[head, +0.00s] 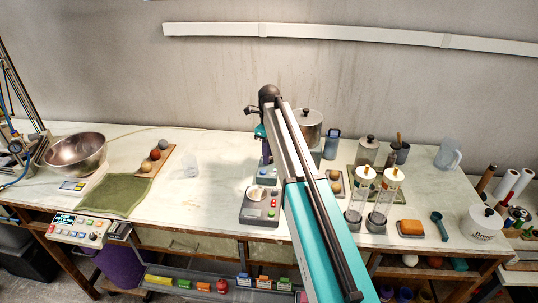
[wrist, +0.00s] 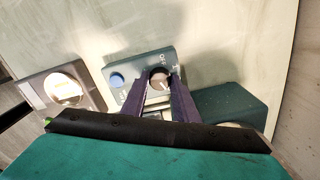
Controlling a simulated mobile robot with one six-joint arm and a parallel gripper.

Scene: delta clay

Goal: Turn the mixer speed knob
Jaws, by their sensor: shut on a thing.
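The mixer's grey-green control panel (wrist: 136,70) lies below my gripper in the wrist view, with a round blue button (wrist: 117,80) on its left. The round, pinkish-brown speed knob (wrist: 159,75) is on its right half. My gripper (wrist: 160,86) has its two dark purple fingers on either side of the knob, shut on it. The fingers cover part of the panel and the knob's sides. In the head view, the greenish mixer box (head: 266,178) shows just left of my arm, with my gripper (head: 266,160) over it; the knob is hidden there.
A grey device (head: 259,208) with coloured buttons stands in front of the mixer. A large metal pot (head: 308,127) stands behind my arm. Two clear cylinders (head: 357,200) stand to the right. The table left of the mixer is mostly clear up to the green cloth (head: 115,195).

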